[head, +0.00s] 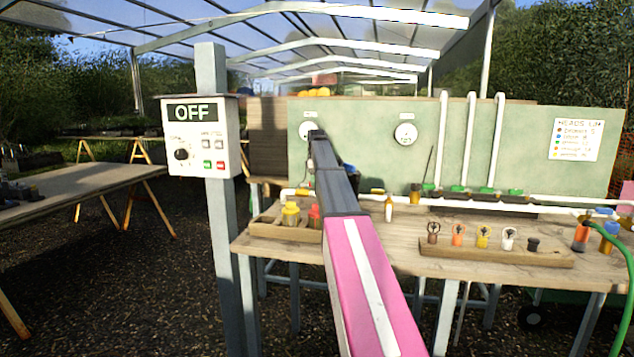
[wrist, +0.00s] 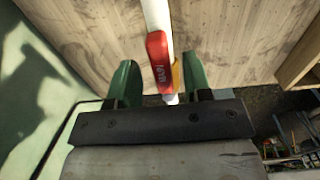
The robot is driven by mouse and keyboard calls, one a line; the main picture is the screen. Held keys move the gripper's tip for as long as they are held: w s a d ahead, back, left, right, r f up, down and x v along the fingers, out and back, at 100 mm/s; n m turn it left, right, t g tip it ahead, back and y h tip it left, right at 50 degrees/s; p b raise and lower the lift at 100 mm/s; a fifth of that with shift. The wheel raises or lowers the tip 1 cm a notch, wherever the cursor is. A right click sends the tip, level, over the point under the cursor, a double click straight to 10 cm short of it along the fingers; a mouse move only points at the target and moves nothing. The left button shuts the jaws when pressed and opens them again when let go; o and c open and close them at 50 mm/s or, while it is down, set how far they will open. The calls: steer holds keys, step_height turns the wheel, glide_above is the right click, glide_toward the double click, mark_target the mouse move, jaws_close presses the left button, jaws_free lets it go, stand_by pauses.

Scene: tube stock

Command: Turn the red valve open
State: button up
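The red valve handle (wrist: 157,60), lettered MAIN, lies along a white pipe (wrist: 155,14) in the wrist view. Something yellow (wrist: 177,76) shows beside its lower right. My gripper (wrist: 158,68) is open, with one green finger to the left of the handle and the other to the right. Gaps show on both sides, and neither finger appears to touch the handle. In the head view my pink and black arm reaches over the bench, and the gripper and the red valve are hidden behind it.
The wooden bench (head: 455,237) bears a tray (head: 270,229) with yellow and red-topped items. A rack (head: 490,251) holds several small round-topped heads. A green panel (head: 360,130) with two gauges stands behind. A control box (head: 198,155) reading OFF hangs on a post at left.

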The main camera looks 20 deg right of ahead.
step_height(320, 180, up, 11)
stand_by(0.8)
steer(key=shift+f, duration=0.1)
